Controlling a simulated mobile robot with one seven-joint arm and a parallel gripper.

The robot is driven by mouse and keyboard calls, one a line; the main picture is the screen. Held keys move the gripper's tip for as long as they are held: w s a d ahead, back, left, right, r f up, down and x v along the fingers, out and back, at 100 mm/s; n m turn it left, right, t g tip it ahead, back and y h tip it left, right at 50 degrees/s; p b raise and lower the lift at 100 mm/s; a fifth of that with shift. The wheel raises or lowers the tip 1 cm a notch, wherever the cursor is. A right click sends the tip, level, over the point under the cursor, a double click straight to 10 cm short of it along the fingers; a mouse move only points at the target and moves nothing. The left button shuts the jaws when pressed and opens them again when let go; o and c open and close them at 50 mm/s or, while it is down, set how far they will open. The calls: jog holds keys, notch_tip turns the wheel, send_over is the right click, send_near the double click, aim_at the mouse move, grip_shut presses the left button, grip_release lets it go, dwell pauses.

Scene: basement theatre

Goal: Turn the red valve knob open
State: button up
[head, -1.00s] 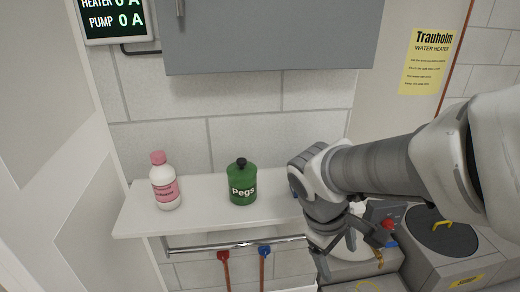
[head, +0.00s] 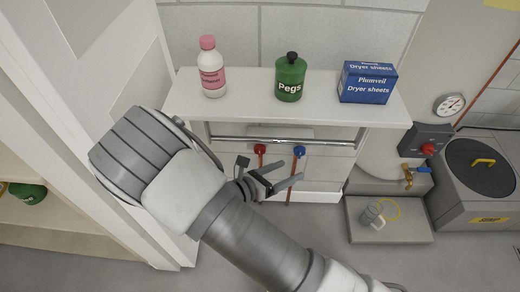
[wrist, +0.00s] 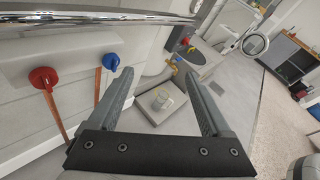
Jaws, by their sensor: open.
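The red valve knob (head: 260,149) sits under the shelf on a copper pipe, left of a blue valve knob (head: 299,151). In the wrist view the red knob (wrist: 43,77) is at the left, outside my fingers, and the blue knob (wrist: 111,61) is near the tip of the left finger. My gripper (head: 286,174) is open and empty, just below and in front of the two knobs in the head view. It does not appear to touch either knob; the exact gap cannot be told.
A chrome rail (head: 280,141) runs above the knobs under the white shelf (head: 240,106). On the shelf stand a pink-labelled bottle (head: 212,72), a green Pegs jar (head: 290,78) and a blue dryer sheets box (head: 367,83). A grey plinth (head: 403,232) stands at right.

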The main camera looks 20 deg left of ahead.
jog(key=s+a+f+n+t+y, duration=0.4)
jog(key=a+f+n+t+y, duration=0.2)
jog(key=a+f+n+y, duration=0.75)
jog(key=n+h+b, duration=0.3)
jog(key=b, duration=0.2)
send_near(259, 154)
jog(key=shift+m, duration=0.25)
jog(key=w, duration=0.9)
jog(key=shift+a+f, duration=0.3)
jog(key=shift+f, duration=0.05)
jog(key=shift+w+r, duration=0.1)
jog(key=shift+w, duration=0.55)
grip_shut()
